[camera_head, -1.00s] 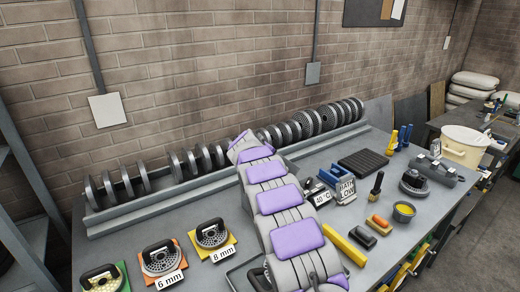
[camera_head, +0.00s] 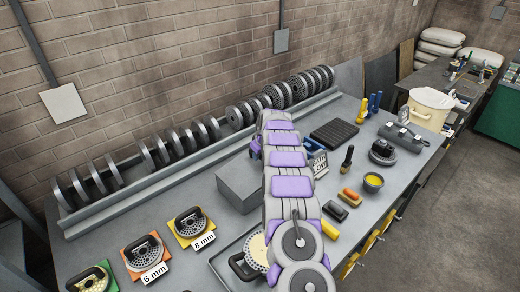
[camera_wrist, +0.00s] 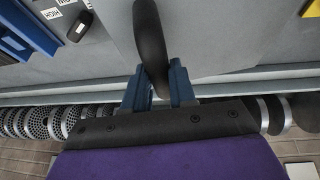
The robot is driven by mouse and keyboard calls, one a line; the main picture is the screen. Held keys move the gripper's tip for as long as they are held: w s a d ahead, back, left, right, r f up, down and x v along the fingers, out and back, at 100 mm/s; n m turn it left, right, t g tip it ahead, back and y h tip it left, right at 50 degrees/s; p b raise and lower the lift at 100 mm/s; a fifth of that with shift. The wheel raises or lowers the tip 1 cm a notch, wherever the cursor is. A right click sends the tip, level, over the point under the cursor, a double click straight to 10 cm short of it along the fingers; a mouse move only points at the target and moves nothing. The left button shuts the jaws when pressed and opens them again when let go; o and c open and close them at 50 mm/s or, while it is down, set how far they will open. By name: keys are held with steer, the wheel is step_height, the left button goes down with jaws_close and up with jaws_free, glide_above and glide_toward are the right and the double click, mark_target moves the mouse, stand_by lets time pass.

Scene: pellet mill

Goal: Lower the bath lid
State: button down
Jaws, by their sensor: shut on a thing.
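In the wrist view my gripper (camera_wrist: 157,82) has its blue fingers shut on a black curved handle (camera_wrist: 149,35). The handle stands in front of a plain grey panel (camera_wrist: 240,40), which looks like the bath lid; how far it is raised I cannot tell. In the head view a plain grey box-like body (camera_head: 238,186) stands on the bench just left of my arm, likely the bath or its lid. My arm hides the gripper's hold there. A white sign (camera_head: 319,166) reading "LOW" stands right of the arm, partly covered.
A rack of upright die discs (camera_head: 205,130) runs along the wall behind. A tray (camera_head: 221,261) holding a handled disc and plates marked 6 mm (camera_head: 147,257) and 8 mm (camera_head: 190,226) lie at the front left. A black ribbed block (camera_head: 334,132) and small tools are at the right.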

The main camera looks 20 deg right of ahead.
steer(key=shift+w+a+f+y+b, duration=0.15)
steer(key=shift+f+b, duration=0.3)
steer(key=shift+f, duration=0.4)
steer(key=shift+w+a+f+y+b, duration=0.15)
steer(key=shift+f+b, duration=0.25)
steer(key=shift+f, duration=0.4)
steer(key=shift+d+r, duration=0.1)
steer(key=shift+d, duration=0.05)
steer(key=c, duration=1.3)
jaws_free()
steer(key=o, duration=0.4)
steer(key=shift+w+a+r, duration=0.15)
steer(key=shift+a, duration=0.25)
steer(key=shift+d+r, duration=0.1)
steer(key=shift+d, duration=0.65)
steer(key=b+v, duration=0.1)
steer(key=v, duration=1.6)
steer(key=shift+a+b, duration=0.15)
steer(key=shift+b, duration=0.2)
